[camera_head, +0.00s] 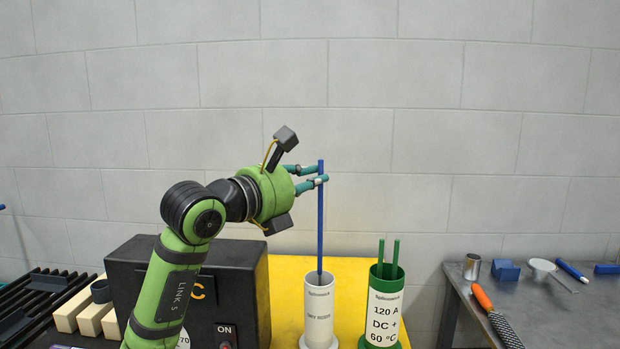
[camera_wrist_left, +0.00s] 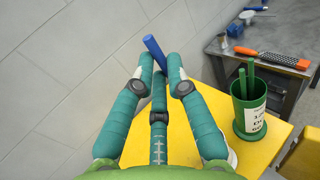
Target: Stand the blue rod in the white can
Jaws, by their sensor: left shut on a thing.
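The blue rod (camera_head: 320,215) stands upright, its lower end at the mouth of the white can (camera_head: 318,312) in the head view. How deep the rod reaches into the can is hidden by the can's wall. My left gripper (camera_head: 322,175) is shut on the rod near its top. In the left wrist view the rod (camera_wrist_left: 155,53) shows at the fingertips, with the fingers (camera_wrist_left: 160,75) on either side of it. The white can is mostly hidden behind the fingers there. My right gripper is in neither view.
A green can (camera_head: 385,305) with green rods stands right of the white can on the yellow surface (camera_head: 350,268). A black box (camera_head: 240,285) is at the left. A grey table (camera_head: 555,320) at the right holds a rasp with an orange handle (camera_head: 482,297) and other items.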

